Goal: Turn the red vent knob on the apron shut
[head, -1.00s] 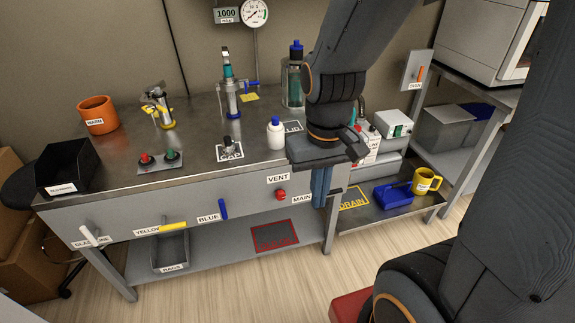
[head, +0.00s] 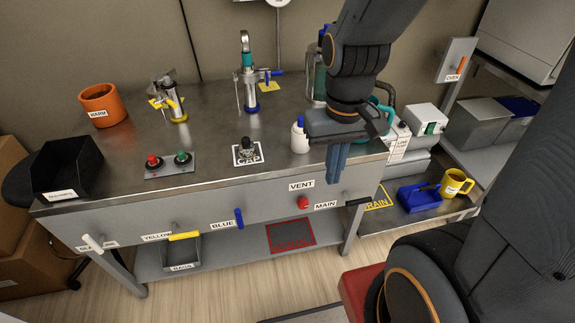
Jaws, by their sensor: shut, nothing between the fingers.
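The red vent knob (head: 303,203) sits on the front apron (head: 265,210) of the steel bench, below the VENT label (head: 301,185) and left of the MAIN label. My gripper (head: 336,180) points down in front of the bench edge, its blue-grey fingers shut together with nothing between them. In the picture its fingertips are up and to the right of the red knob, apart from it. The knob is in full view; how far the fingers stand out from the apron is hard to tell.
A blue handle (head: 239,218), a yellow handle (head: 185,236) and a white handle (head: 92,243) are on the apron to the left. A white bottle with a blue cap (head: 300,138) stands on the bench beside my gripper. The floor in front is mostly clear.

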